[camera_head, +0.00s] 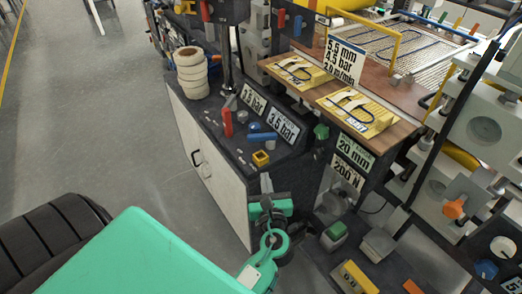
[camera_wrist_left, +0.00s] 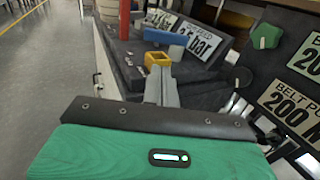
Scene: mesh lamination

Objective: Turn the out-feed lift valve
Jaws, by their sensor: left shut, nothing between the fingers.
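On the dark sloped console a blue lever (camera_head: 262,136) lies in front of the label reading 3.5 bar (camera_head: 283,125). In the left wrist view the blue lever (camera_wrist_left: 165,37) lies sideways, and its label shows the words "feed" and "bar". A red lever (camera_head: 228,122) stands upright to its left by another label. My left gripper (camera_head: 266,182) is shut and empty, just nearer than a small yellow square part (camera_head: 261,158) and short of the blue lever. In the left wrist view the shut fingers (camera_wrist_left: 160,75) point toward the yellow part (camera_wrist_left: 157,59). My right gripper is out of view.
White rolls (camera_head: 191,72) are stacked at the console's far left. A green knob (camera_head: 321,131) sits right of the labels. A wooden shelf (camera_head: 310,92) with yellow plates is behind. The grey floor (camera_head: 110,130) to the left is clear.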

